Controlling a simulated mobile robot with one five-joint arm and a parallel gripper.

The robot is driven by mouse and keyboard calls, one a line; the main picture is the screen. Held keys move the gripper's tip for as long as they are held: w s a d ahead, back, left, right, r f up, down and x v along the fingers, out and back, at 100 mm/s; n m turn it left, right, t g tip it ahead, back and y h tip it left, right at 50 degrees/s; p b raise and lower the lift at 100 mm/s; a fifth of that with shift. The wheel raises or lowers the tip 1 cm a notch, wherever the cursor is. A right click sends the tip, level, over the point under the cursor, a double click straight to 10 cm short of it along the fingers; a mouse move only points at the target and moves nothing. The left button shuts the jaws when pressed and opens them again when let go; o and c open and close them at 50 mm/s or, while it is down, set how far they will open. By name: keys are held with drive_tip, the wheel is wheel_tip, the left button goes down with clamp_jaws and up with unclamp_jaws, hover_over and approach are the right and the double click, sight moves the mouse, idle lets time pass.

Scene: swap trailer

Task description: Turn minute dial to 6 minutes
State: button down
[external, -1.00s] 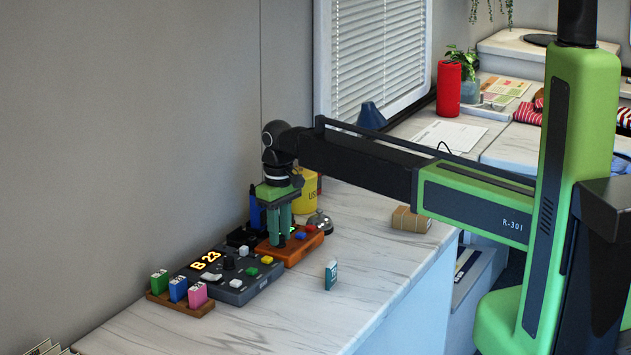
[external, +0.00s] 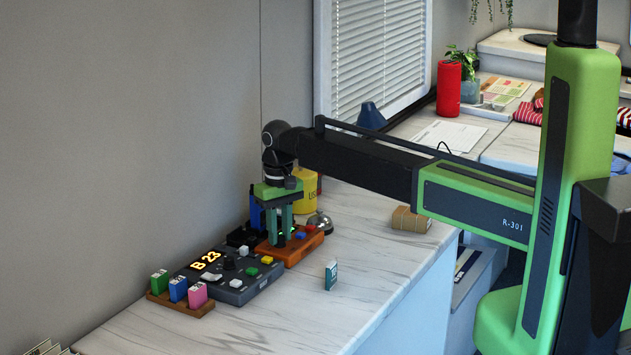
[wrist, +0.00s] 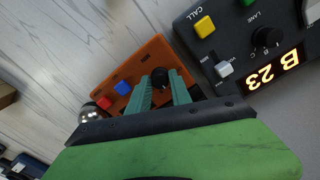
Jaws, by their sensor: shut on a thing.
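An orange box (wrist: 117,86) with a red button (wrist: 104,103), a blue button (wrist: 122,88) and a black round dial (wrist: 160,76) lies on the counter. It also shows in the external view (external: 303,246). My gripper (wrist: 162,84) points down over the box, its two green fingers on either side of the dial and shut on it. In the external view my gripper (external: 281,240) covers the dial. The dial's markings, its pointer and any minute readout are hidden or too small to read.
A dark grey panel (external: 230,290) with a lit "B 23" display and several knobs and buttons stands just left of the box. A silver bell (external: 320,222) and a yellow can (external: 306,199) are close behind. The counter in front is mostly clear.

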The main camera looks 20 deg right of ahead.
sight(280, 236)
drive_tip(key=c, duration=1.2)
unclamp_jaws()
drive_tip(key=shift+o, duration=0.2)
wheel_tip(280, 236, up, 17)
drive_tip(key=p, duration=1.7)
drive_tip(key=shift+r, duration=0.2)
